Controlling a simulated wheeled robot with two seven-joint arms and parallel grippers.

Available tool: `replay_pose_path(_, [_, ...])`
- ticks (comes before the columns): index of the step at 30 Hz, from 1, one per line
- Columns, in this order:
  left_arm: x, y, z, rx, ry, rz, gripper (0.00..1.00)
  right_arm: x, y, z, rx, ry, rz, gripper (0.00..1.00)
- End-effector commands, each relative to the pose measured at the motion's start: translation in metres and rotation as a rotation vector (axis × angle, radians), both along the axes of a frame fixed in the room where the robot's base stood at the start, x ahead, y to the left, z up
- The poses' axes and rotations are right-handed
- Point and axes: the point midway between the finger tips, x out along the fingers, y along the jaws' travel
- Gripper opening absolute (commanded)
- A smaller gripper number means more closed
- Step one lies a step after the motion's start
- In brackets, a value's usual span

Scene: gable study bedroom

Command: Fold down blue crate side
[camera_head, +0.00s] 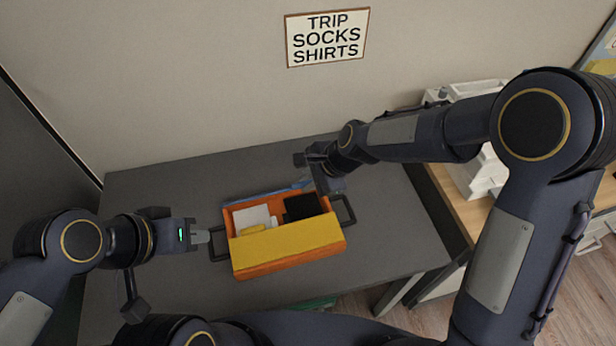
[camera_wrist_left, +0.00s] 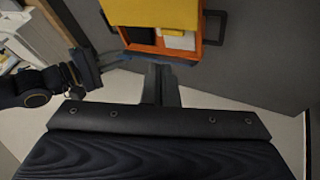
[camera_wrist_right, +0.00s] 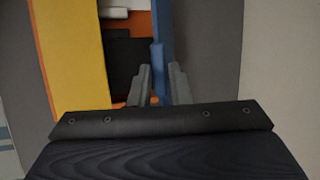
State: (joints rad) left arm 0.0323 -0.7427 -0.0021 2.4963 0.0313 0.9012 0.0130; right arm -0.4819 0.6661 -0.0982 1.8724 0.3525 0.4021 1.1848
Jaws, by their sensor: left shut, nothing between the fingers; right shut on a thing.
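An orange crate (camera_head: 291,266) stands on the dark desk. Its blue side (camera_head: 262,193) runs along the far edge; it also shows in the right wrist view (camera_wrist_right: 160,25) and the left wrist view (camera_wrist_left: 150,58). A yellow panel (camera_head: 288,245) covers the front part of the crate. My right gripper (camera_head: 307,183) is shut on the blue side near its right end, with one finger on each face of it. My left gripper (camera_head: 207,236) is shut and empty beside the crate's left handle. I cannot tell the exact tilt of the blue side.
The crate holds white (camera_head: 250,217) and black (camera_head: 301,206) items and a small yellow one. Black handles stick out left and right (camera_head: 346,211). The grey desk (camera_head: 150,190) is clear left of the crate. A wall stands behind; a wooden surface with white trays (camera_head: 478,172) is right.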

Motion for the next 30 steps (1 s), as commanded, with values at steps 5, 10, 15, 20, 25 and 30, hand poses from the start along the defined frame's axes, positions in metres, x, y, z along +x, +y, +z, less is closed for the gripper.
replay_pose_path(5, [0.0,0.0,-0.001,0.0,0.0,0.0,0.0,-0.005,-0.001,-0.007,-0.007,0.018,0.005,0.0])
replay_pose_path(10, [0.002,0.0,0.0,0.004,0.001,-0.008,0.0,-0.005,-0.001,-0.007,-0.007,0.018,0.005,0.0])
replay_pose_path(15, [0.02,0.003,0.015,0.048,0.021,-0.11,0.0,-0.005,-0.001,-0.007,-0.007,0.018,0.005,0.0])
replay_pose_path(20, [0.062,0.004,0.038,0.123,0.053,-0.327,0.0,-0.005,-0.001,-0.007,-0.007,0.018,0.005,0.0])
replay_pose_path(25, [0.116,-0.003,0.052,0.181,0.076,-0.593,0.0,-0.005,-0.001,-0.007,-0.007,0.018,0.005,0.0])
replay_pose_path(30, [0.173,-0.019,0.051,0.206,0.084,-0.863,0.0,-0.005,0.0,-0.007,-0.007,0.017,0.006,0.0])
